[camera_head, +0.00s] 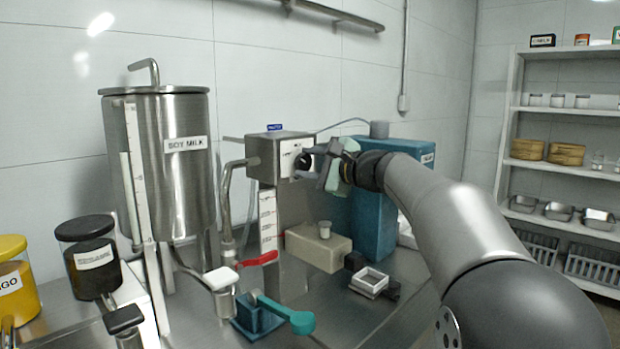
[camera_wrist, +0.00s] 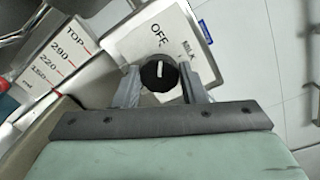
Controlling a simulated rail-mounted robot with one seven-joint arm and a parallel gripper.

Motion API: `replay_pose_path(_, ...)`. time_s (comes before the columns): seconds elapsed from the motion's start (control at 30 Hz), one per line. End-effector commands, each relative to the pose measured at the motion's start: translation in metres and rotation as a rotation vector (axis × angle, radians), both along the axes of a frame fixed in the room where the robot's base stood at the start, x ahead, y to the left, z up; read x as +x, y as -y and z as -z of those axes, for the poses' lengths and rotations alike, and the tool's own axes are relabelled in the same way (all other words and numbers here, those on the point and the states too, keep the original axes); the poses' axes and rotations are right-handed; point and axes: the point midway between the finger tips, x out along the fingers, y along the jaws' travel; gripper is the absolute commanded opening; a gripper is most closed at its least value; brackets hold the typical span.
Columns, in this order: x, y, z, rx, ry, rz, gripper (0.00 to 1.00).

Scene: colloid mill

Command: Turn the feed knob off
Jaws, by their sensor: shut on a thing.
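The black feed knob (camera_wrist: 158,76) sits on a white plate (camera_wrist: 170,30) marked "OFF" and "MILK". Its short white mark stands nearly upright in the wrist view, roughly toward the word "OFF". My gripper (camera_wrist: 160,84) is shut on the knob, one grey finger on each side. In the head view the knob (camera_head: 302,162) shows dark on the front of a steel box (camera_head: 267,157), with my gripper (camera_head: 313,160) reaching it from the right. The fingers partly cover the knob there.
A steel "SOY MILK" tank (camera_head: 165,190) stands to the left. A level scale (camera_head: 268,225) hangs below the box. A teal machine (camera_head: 375,215) is close behind my wrist. A red lever (camera_head: 258,259) and a teal-handled valve (camera_head: 290,315) are lower down.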

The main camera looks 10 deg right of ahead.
Motion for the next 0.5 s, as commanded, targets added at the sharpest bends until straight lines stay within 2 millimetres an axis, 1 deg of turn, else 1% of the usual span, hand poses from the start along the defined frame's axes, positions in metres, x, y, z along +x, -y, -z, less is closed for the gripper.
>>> replay_pose_path(0.03,0.0,0.0002,0.004,-0.021,0.012,0.0,0.15)
replay_pose_path(0.2,0.0,0.0001,0.0028,-0.074,0.047,0.0,0.15)
replay_pose_path(0.5,0.0001,0.0002,0.0007,-0.108,0.07,0.0,0.15)
